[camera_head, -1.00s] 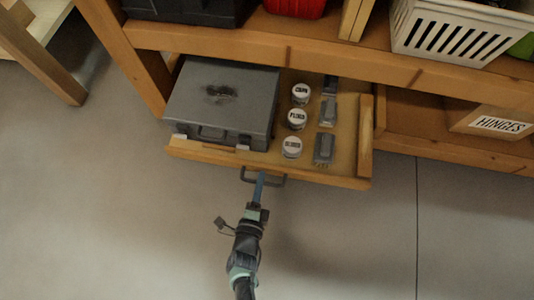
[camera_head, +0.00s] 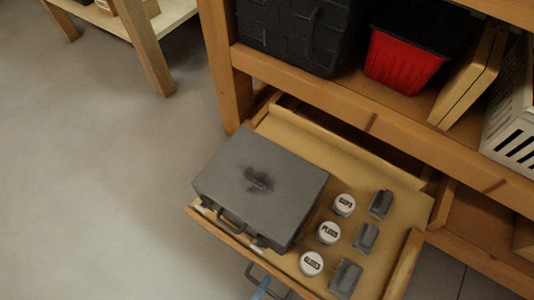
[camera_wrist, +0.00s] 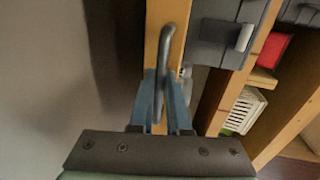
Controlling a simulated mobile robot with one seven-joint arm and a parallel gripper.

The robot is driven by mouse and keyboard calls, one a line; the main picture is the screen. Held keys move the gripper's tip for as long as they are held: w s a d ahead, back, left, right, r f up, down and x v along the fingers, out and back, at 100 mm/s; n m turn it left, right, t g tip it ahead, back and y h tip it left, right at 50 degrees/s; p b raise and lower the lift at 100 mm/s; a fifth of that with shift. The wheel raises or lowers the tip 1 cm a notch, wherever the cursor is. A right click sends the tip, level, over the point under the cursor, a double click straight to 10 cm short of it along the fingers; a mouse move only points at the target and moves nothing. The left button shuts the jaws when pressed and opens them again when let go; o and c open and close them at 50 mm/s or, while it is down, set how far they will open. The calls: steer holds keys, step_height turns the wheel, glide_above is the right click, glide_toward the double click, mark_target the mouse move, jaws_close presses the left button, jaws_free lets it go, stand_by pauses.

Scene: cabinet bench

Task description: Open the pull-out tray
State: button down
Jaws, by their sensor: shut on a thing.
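The wooden pull-out tray (camera_head: 398,268) stands well out from under the bench, with bare tray floor showing behind its load. A dark bar handle (camera_wrist: 166,50) is fixed to its front edge and also shows low in the head view (camera_head: 252,274). My gripper (camera_wrist: 162,92) is shut on this handle, with a blue finger on each side of it. In the head view only a blue fingertip (camera_head: 262,288) shows at the bottom edge. A grey case (camera_head: 260,185) lies in the tray at the left.
Three white-lidded jars (camera_head: 328,233) and several grey clip-like pieces (camera_head: 366,238) lie in the tray right of the case. A red bin (camera_head: 402,58) and a black case (camera_head: 290,35) are on the shelf above. The grey floor (camera_head: 110,190) at left is clear.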

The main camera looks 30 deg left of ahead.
steer(key=c, duration=0.9)
jaws_free()
steer(key=p+v, duration=0.2)
steer(key=v, duration=1.1)
